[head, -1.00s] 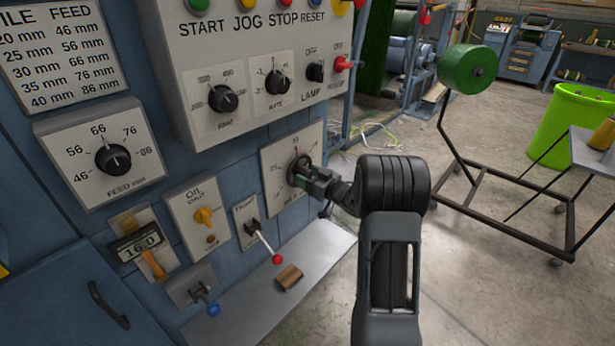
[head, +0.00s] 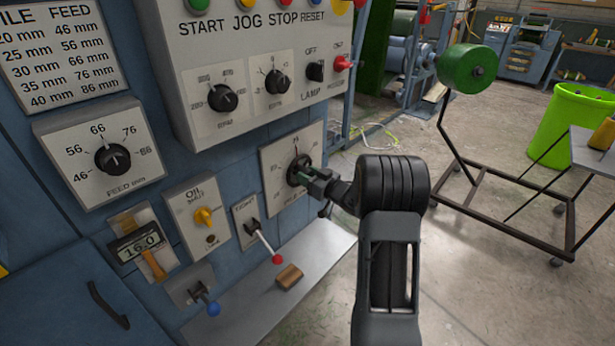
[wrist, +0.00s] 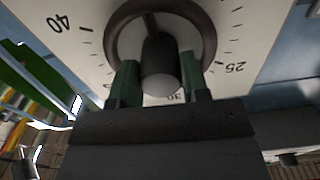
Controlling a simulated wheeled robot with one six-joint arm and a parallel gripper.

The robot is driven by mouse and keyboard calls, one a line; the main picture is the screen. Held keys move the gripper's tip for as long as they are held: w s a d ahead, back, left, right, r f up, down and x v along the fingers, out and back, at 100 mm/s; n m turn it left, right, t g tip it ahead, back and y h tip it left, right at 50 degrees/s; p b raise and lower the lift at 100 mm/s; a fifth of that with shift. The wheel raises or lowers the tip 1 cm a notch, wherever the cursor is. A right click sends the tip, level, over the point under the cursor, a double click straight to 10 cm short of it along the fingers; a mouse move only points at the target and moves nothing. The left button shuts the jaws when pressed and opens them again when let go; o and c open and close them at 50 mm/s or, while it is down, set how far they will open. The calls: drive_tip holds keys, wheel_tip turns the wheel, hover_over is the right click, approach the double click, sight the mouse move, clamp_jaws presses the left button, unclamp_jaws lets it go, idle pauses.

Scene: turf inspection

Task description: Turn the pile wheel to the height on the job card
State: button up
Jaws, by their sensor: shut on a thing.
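The pile wheel (head: 299,170) is a dark round hand wheel on a pale dial plate (head: 311,141) at the right end of the blue machine front. A job card cannot be clearly identified.
A pile and feed chart (head: 60,55) hangs upper left, above a feed knob (head: 112,158). A digital gauge (head: 138,246) reads 16.0. A red-tipped lever (head: 265,243) and a blue-tipped lever (head: 207,300) stick out near my arm.

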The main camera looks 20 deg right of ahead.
drive_tip(key=shift+f+n+b, duration=0.1)
drive_tip(key=shift+n+b, duration=0.2)
drive_tip(key=shift+b, duration=0.15)
drive_tip(key=n+b, duration=0.2)
drive_tip(key=shift+f+b, duration=0.15)
drive_tip(key=shift+b, duration=0.2)
drive_tip(key=n+b, duration=0.9)
drive_tip(key=shift+b, duration=0.4)
drive_tip(key=n+b, duration=0.6)
drive_tip(key=shift+n, duration=0.3)
drive_tip(key=n+b, duration=0.3)
drive_tip(key=shift+r+n+b, duration=0.2)
drive_tip(key=shift+n+b, duration=0.75)
drive_tip(key=shift+n, duration=0.35)
